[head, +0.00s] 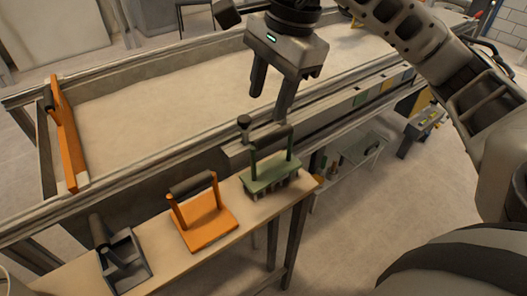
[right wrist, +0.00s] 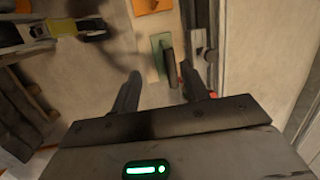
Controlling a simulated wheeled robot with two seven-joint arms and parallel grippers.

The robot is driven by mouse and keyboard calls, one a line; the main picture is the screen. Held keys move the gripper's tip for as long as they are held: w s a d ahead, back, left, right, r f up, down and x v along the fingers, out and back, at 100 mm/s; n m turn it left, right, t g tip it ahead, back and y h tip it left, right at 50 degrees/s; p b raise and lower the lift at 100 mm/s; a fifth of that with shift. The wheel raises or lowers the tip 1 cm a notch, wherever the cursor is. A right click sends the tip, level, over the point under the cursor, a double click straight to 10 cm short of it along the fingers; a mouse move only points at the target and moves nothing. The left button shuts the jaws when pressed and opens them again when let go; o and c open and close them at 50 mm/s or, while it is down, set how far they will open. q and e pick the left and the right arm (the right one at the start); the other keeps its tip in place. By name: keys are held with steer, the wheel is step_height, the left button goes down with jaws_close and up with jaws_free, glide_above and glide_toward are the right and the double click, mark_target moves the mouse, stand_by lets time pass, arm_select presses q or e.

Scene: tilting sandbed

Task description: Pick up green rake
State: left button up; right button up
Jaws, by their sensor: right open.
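The green rake (head: 270,176) stands on the right end of a narrow wooden shelf, with a dark handle bar above its green base and short tines below. It also shows in the right wrist view (right wrist: 158,58), beyond the fingertips and between them. My right gripper (head: 271,108) is open and empty, above the rake in the head view and apart from it. Its two fingers also show in the right wrist view (right wrist: 162,85). My left gripper is not in view.
An orange float (head: 205,222) and a grey scoop-like tool (head: 122,262) stand left of the rake on the shelf (head: 185,262). The sandbed (head: 170,90) lies behind, with an orange board (head: 66,135) at its left. A dark knob (head: 244,122) sits on the bed's edge close behind the rake.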

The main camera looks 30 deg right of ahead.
steer(key=w+d+r+h, duration=0.1)
steer(key=d+h, duration=0.1)
steer(key=d, duration=0.1)
steer(key=b, duration=0.1)
glide_toward(271, 135)
steer(key=shift+t, duration=0.3)
steer(key=f, duration=0.5)
steer(key=shift+w+d, duration=0.3)
steer(key=shift+d, duration=0.1)
steer(key=shift+w+a+f, duration=0.1)
steer(key=shift+w+f, duration=0.05)
steer(key=shift+f, duration=0.85)
steer(key=shift+w+a+f, duration=0.1)
steer(key=shift+w+f, duration=0.1)
steer(key=shift+f, duration=0.8)
steer(key=shift+w+a+f, duration=0.1)
steer(key=shift+w+f, duration=0.05)
steer(key=shift+f, duration=0.85)
steer(key=shift+c, duration=0.4)
jaws_close()
